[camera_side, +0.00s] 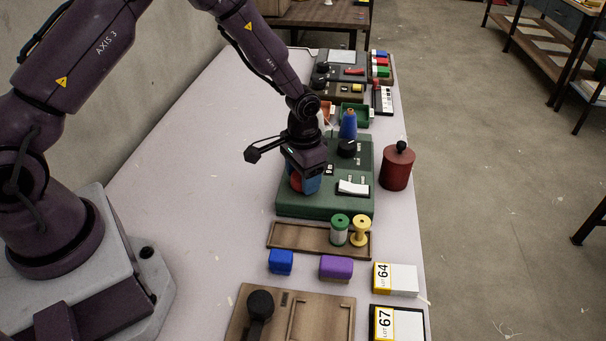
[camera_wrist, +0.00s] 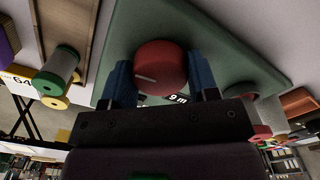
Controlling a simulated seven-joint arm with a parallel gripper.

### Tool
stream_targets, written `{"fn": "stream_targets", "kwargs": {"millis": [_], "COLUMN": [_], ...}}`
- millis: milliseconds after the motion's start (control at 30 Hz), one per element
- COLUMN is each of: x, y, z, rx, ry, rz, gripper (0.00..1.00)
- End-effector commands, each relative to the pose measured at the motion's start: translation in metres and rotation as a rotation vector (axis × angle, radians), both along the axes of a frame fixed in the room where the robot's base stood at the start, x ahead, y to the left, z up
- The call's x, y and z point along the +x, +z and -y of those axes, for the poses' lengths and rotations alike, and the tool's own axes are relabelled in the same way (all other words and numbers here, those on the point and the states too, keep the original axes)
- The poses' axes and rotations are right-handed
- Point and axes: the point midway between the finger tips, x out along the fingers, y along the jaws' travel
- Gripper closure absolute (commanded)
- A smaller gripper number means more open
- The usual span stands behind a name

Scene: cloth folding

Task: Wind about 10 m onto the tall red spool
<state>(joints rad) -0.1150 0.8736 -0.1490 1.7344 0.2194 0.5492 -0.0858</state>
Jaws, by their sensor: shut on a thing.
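My gripper (camera_side: 305,182) is over the near left part of the green winding machine (camera_side: 295,207). In the wrist view its two blue fingers (camera_wrist: 162,82) are shut on a round red knob (camera_wrist: 160,60) with a white pointer line. A small display (camera_wrist: 178,99) behind the knob reads "9 m". A red-ended piece with a pale body, perhaps the red spool (camera_wrist: 262,132), shows at the right of the wrist view, partly hidden. The machine also has a black knob (camera_side: 347,148) and a white rocker-like part (camera_side: 353,188). A blue cone (camera_side: 348,125) stands at its far end.
A wooden tray (camera_side: 288,238) holds a green-ended spool (camera_side: 340,231) and a yellow spool (camera_side: 361,229). A dark red canister (camera_side: 397,170) stands right of the machine. Blue (camera_side: 281,261) and purple (camera_side: 335,267) blocks lie nearer. The table's left side is clear.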

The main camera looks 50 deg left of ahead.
Motion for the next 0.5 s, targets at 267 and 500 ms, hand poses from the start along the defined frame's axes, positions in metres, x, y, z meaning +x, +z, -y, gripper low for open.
{"fn": "stream_targets", "kwargs": {"millis": [267, 500], "x": [-0.0003, -0.0001], "y": [0.0007, 0.0009], "z": [0.0002, 0.0001], "rx": [0.0, 0.0], "ry": [0.001, 0.002], "rz": [-0.002, -0.001], "gripper": [0.2, 0.2]}}
